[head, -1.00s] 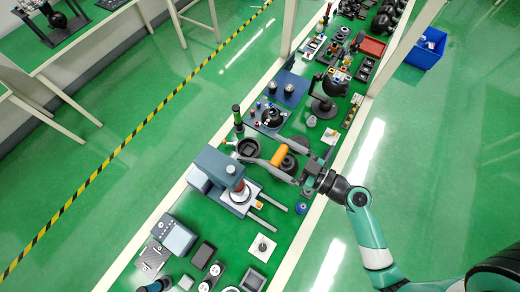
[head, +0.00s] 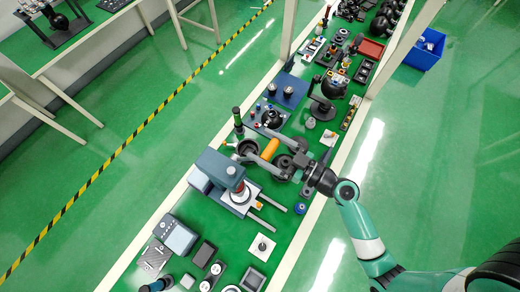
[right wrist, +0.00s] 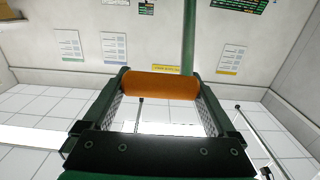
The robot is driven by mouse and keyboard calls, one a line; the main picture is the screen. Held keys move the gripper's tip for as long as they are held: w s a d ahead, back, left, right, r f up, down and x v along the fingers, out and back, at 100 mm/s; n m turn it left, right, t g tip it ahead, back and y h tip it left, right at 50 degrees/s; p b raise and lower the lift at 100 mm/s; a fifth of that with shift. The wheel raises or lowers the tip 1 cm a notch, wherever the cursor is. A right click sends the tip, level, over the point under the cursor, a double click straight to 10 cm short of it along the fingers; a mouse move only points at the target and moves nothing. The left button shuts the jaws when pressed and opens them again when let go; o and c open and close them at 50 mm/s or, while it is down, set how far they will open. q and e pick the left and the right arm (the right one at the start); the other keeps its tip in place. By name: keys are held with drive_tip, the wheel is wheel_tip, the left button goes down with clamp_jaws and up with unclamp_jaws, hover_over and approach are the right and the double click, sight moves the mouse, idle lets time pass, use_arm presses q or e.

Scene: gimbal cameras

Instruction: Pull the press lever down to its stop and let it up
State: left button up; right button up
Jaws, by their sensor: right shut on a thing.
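The press (head: 218,170) is a blue-grey machine on the bench, with a red part (head: 240,187) at its front above a round plate. The orange grip (head: 270,149) of the press lever is just right of the press head. My right gripper (head: 270,151) reaches in from the right and is shut on the orange grip, one finger at each end. In the right wrist view the orange grip (right wrist: 160,85) lies crosswise between the fingers. The lever's joint to the press is hard to make out. My left gripper is not in view.
A dark round pot (head: 246,150) and a green-handled upright (head: 237,118) stand behind the press. A blue panel with knobs (head: 287,88) lies farther back. Two bars (head: 268,200) stick out from the press base. A white plate with a knob (head: 262,247) lies in front.

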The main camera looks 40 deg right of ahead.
drive_tip(key=shift+w+a+r, duration=0.2)
drive_tip(key=shift+w+r, duration=0.1)
drive_tip(key=shift+w, duration=0.45)
drive_tip(key=shift+w+r, duration=0.1)
drive_tip(key=shift+w+a+r+p, duration=0.2)
drive_tip(key=shift+w+p, duration=0.15)
drive_tip(key=shift+w, duration=0.25)
drive_tip(key=shift+w+a+r+p, duration=0.1)
drive_tip(key=shift+w+r+p, duration=0.15)
drive_tip(key=shift+w, duration=0.4)
drive_tip(key=shift+r+x, duration=0.25)
drive_tip(key=shift+x, duration=1.05)
drive_tip(key=o, duration=1.2)
drive_tip(key=shift+r, duration=0.1)
